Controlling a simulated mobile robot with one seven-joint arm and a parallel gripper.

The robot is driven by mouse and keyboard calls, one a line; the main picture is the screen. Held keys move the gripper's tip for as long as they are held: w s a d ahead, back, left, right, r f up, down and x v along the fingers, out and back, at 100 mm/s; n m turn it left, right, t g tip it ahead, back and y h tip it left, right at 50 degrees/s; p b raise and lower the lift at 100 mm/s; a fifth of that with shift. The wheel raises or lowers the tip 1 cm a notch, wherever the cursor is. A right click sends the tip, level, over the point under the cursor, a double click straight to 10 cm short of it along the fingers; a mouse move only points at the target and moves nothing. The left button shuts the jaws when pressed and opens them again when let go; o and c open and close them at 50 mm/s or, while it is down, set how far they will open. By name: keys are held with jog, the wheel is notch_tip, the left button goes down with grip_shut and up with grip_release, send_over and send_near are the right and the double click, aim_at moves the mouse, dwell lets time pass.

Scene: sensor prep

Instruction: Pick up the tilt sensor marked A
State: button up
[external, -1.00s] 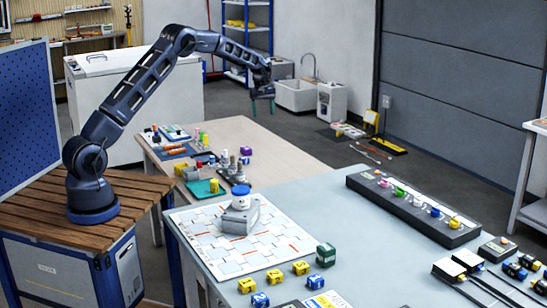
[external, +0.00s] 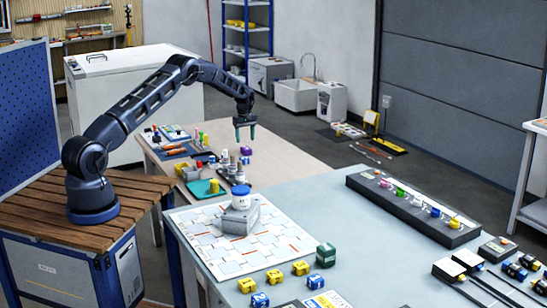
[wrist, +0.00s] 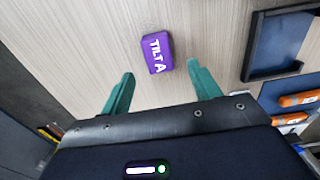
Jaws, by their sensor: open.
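The tilt sensor marked A is a small purple block (wrist: 157,53) with white "TILT A" lettering, lying on the pale wood table in the wrist view. In the external view it is the purple block (external: 246,150) on the back table. My gripper (external: 244,132) is above it, pointing down, with green fingers spread apart and nothing between them. In the wrist view the fingertips (wrist: 160,70) are at either side of the picture's middle, and the block shows between and just beyond them, apart from both.
A dark blue tray (wrist: 250,72) lies right of the block in the wrist view, with orange-handled tools (wrist: 298,99) close by. In the external view, cylindrical parts (external: 228,165) and a teal mat (external: 204,188) share the table. Bare wood surrounds the block.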

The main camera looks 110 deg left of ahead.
aim_at(246, 148)
jog(key=shift+w+d+f, duration=0.1)
jog(key=shift+w+f, duration=0.05)
jog(key=shift+f, duration=1.4)
jog(key=shift+w+d+f, duration=0.1)
jog(key=shift+f, duration=1.45)
jog(key=c, duration=1.1)
jog(key=shift+r, duration=0.15)
